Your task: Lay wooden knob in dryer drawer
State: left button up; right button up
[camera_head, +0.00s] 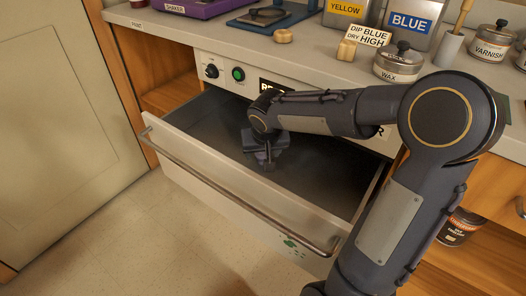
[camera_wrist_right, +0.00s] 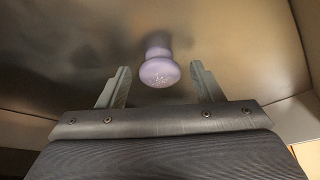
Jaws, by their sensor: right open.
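The dryer drawer (camera_head: 232,196) is pulled open below the counter. My right gripper (camera_head: 266,162) is inside it, low over the drawer floor. In the right wrist view the gripper (camera_wrist_right: 160,68) is open, with a finger on each side of a lilac knob (camera_wrist_right: 159,72). The knob appears to rest on the drawer floor, with a visible gap to both fingers. In the head view my gripper and arm hide this knob. Two bare wooden knobs, one on the left (camera_head: 283,36) and one on the right (camera_head: 346,50), stand on the counter. My left gripper is out of view.
The counter (camera_head: 210,35) holds a wax tin (camera_head: 399,65), a varnish tin (camera_head: 491,42), a yellow can (camera_head: 350,12), a blue can (camera_head: 410,22) and a purple shaker tray (camera_head: 195,6). The drawer's bar handle (camera_head: 230,186) runs along its front. The drawer's left part is clear.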

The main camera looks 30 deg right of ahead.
jog(key=shift+r+p, duration=0.35)
jog(key=shift+r, duration=0.15)
jog(key=p+v, duration=0.3)
jog(key=v, duration=0.8)
jog(key=shift+p, duration=0.4)
jog(key=shift+s+r, duration=0.15)
jog(key=shift+r, duration=0.05)
